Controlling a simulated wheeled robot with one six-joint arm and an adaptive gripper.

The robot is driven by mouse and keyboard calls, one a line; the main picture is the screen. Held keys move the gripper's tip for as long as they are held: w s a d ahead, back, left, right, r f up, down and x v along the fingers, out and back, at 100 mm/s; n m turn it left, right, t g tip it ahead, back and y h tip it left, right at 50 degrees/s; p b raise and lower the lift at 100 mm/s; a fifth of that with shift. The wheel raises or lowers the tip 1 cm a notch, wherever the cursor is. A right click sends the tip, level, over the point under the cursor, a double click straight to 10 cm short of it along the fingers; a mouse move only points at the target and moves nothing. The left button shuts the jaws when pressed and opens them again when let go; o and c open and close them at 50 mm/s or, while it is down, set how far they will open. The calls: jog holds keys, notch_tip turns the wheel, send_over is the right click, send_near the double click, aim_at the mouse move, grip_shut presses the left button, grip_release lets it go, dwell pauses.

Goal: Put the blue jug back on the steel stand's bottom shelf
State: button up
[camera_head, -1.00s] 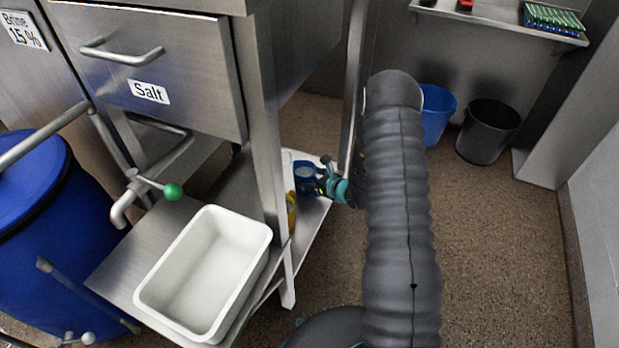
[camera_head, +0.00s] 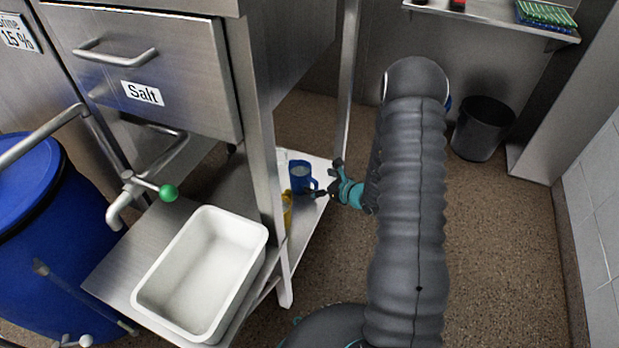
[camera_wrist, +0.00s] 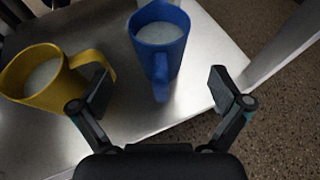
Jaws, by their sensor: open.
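The blue jug (camera_head: 300,178) stands upright on the steel stand's bottom shelf (camera_head: 310,208), near its right end. In the wrist view the blue jug (camera_wrist: 158,38) has pale contents, and its handle points toward my gripper. My gripper (camera_head: 328,180) is just right of the jug, apart from it. In the wrist view my gripper (camera_wrist: 158,90) is open, with one finger on each side of the handle's line and nothing held. A yellow jug (camera_wrist: 42,78) stands left of the blue one, its handle close to my left finger.
A white tub (camera_head: 200,270) sits on a low shelf in front of the stand. The stand's leg (camera_head: 264,150) rises beside the jugs. A blue barrel (camera_head: 50,240) is at left. A black bin (camera_head: 483,128) stands at back right. The floor at right is clear.

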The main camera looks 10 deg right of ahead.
jog(key=v, duration=0.5)
dwell(0.4)
jog(key=s+a+r+n+g+y, duration=0.2)
jog(key=s+a+r+n+g, duration=0.25)
jog(key=s+n, duration=0.3)
jog(key=s+a+r+n+g+y, duration=0.1)
jog(key=s+a+r+n+g, duration=0.2)
jog(key=s+a+n+g, duration=0.35)
jog(key=s+d+r+n+t+h+p, duration=0.1)
jog(key=s+r+n+h, duration=0.4)
jog(key=r, duration=0.8)
jog(key=s+d+r+n+t+h+p, duration=0.1)
jog(key=s+d+r+n+t+h, duration=0.3)
jog(key=s+r+n, duration=0.6)
notch_tip(320, 180, up, 4)
jog(key=shift+s+r+n+h, duration=0.15)
jog(key=shift+s+n+h, duration=0.15)
jog(key=shift+h, duration=0.2)
